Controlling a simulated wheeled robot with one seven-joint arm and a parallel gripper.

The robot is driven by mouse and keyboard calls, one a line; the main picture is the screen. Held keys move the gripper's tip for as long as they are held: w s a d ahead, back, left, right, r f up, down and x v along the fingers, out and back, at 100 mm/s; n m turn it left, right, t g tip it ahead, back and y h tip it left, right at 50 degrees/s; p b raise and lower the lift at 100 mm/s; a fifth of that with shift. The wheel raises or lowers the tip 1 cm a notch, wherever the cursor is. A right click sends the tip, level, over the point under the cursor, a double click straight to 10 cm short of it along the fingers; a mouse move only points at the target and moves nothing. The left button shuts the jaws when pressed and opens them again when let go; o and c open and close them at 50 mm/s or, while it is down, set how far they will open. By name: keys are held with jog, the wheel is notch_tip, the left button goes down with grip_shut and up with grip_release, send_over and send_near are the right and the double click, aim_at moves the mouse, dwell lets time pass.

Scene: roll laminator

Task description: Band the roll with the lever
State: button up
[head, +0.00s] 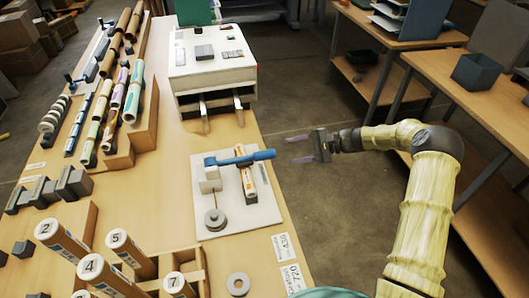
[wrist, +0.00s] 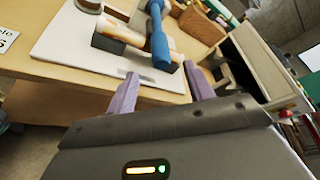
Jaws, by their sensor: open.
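The blue lever (head: 240,158) belongs to the banding fixture on a white base plate (head: 262,205), near the table's right edge. A white roll with orange marks (head: 248,183) lies under the lever on the plate. In the wrist view the blue lever (wrist: 158,40) crosses over the roll (wrist: 112,42). My gripper (head: 298,148) is open and empty, off the table's right side, with its purple fingers pointing left toward the lever's end. In the wrist view the fingers (wrist: 165,92) are apart, and the lever's end is just beyond them, not between them.
A white laminator (head: 212,65) stands behind the fixture. Racks with several rolls (head: 112,105) line the table's left side. Numbered tubes (head: 92,268) stand in a wooden holder at the front, with a grey ring (head: 238,284) beside them. A wooden desk (head: 470,90) is at right.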

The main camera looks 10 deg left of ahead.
aim_at(264, 155)
jog(key=p+x, duration=0.3)
jog(key=x, duration=0.8)
jog(key=shift+w, duration=0.1)
jog(key=shift+c, duration=0.2)
jog(key=shift+a, duration=0.1)
grip_shut()
